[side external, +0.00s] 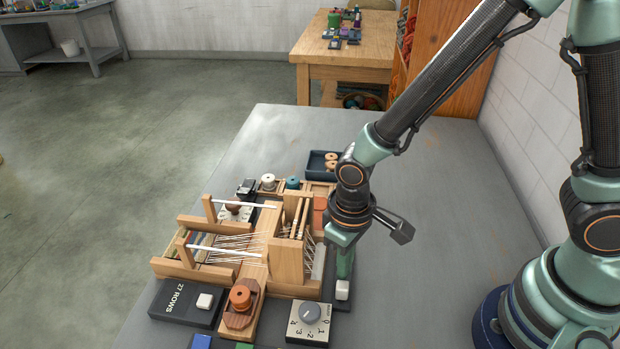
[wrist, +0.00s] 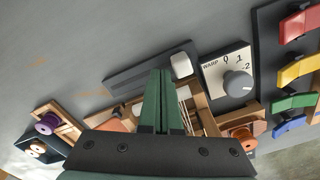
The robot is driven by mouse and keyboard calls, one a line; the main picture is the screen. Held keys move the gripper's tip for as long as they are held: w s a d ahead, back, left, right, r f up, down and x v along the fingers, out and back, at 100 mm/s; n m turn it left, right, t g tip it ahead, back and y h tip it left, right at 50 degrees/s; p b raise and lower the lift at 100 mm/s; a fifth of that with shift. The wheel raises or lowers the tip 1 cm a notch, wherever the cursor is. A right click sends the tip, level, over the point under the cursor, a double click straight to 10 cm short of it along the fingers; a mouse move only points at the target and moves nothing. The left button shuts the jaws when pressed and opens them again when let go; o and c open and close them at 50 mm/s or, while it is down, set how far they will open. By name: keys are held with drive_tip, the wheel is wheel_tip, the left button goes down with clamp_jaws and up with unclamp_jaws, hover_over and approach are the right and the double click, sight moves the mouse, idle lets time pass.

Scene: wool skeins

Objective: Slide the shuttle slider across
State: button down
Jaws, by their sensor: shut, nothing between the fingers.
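What looks like the shuttle slider is a white knob (side external: 342,290) on a dark track along the right side of the wooden loom (side external: 255,262). The knob is at the track's near end, beside the dial box. In the wrist view the white knob (wrist: 181,65) is at the right end of the dark track (wrist: 135,77). My gripper (side external: 344,276) is shut and empty, pointing down just behind the knob. In the wrist view its green fingertips (wrist: 160,73) are just left of the knob. I cannot tell whether they touch it. The fingers hide part of the track.
A dial box (side external: 308,322) stands next to the knob. An orange spool (side external: 240,297) and a "27 ROWS" box (side external: 186,303) are at the loom's near side. A dark tray (side external: 318,164) with spools is behind. The grey table (side external: 440,190) right of the loom is clear.

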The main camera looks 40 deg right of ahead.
wheel_tip(320, 180, up, 8)
idle(0.9)
drive_tip(key=d+r+m+t, duration=0.3)
drive_tip(key=d+r+t, duration=0.2)
drive_tip(key=d+r, duration=0.9)
drive_tip(key=shift+w+d+t, duration=0.3)
drive_tip(key=shift+w+d, duration=0.1)
drive_tip(key=shift+d, duration=0.85)
